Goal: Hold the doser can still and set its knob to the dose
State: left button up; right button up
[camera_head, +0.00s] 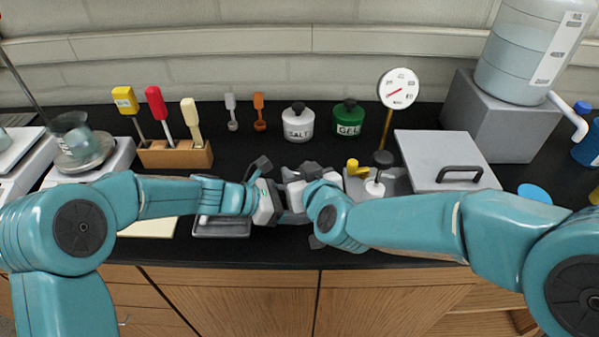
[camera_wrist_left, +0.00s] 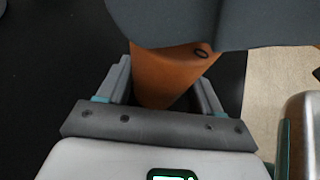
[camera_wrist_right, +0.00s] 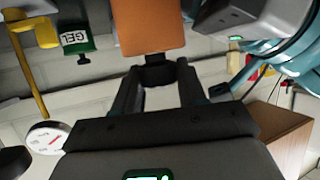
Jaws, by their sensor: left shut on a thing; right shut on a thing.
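The doser can is an orange-brown can, seen in the left wrist view (camera_wrist_left: 165,78) between the two fingers of my left gripper (camera_wrist_left: 163,85). A large grey body covers its upper part there. In the right wrist view the can (camera_wrist_right: 148,25) shows at the top, with a dark knob (camera_wrist_right: 159,73) at its end. My right gripper (camera_wrist_right: 159,82) is shut on this knob. In the head view my left gripper (camera_head: 268,201) and right gripper (camera_head: 300,190) meet over the middle of the bench and hide the can. The knob's dose marks cannot be read.
A jar marked SALT (camera_head: 298,123), a green GEL jar (camera_head: 347,119) and a dial gauge (camera_head: 398,89) stand behind the grippers. A grey lidded box (camera_head: 440,150) is to the right. A small tray (camera_head: 221,227) lies at the front edge. A tool block (camera_head: 175,154) is at left.

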jog(key=shift+a+m+h, duration=0.1)
jog(key=shift+m+h, duration=0.4)
jog(key=shift+m, duration=0.1)
jog(key=m+h, duration=0.3)
jog(key=shift+t+h, duration=0.4)
jog(key=m+g+h, duration=0.1)
jog(key=m+h, duration=0.3)
jog(key=h, duration=0.1)
jog(key=shift+m+h, duration=0.3)
jog(key=shift+m, duration=0.1)
jog(key=o, duration=1)
